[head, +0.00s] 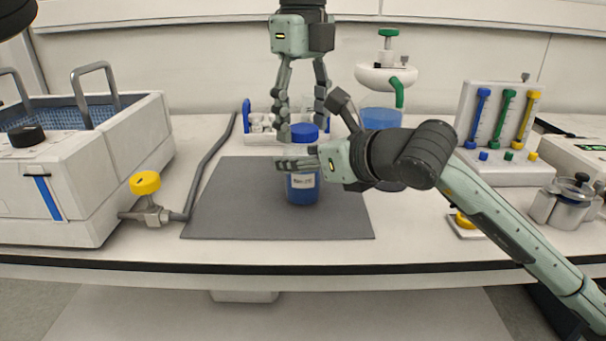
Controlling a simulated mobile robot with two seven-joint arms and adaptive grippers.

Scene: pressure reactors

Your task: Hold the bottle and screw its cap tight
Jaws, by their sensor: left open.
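A blue bottle (303,193) with a white label stands upright on the dark grey mat (235,210). Its blue cap (304,132) sits on top; whether it is tight cannot be seen. My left gripper (302,122) points straight down from above, open, with its fingertips on either side of the cap, apparently not pressed on it. My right gripper (300,162) reaches in from the right at the bottle's upper body. One finger lies across the bottle's front and it looks shut on the bottle; the far finger is mostly hidden.
A water bath (125,165) with a yellow-handled valve (146,184) stands left. A white rack (262,128) and a blue container (381,118) are behind. A valve panel (508,130) and metal pots (567,203) stand right. The mat's left part is clear.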

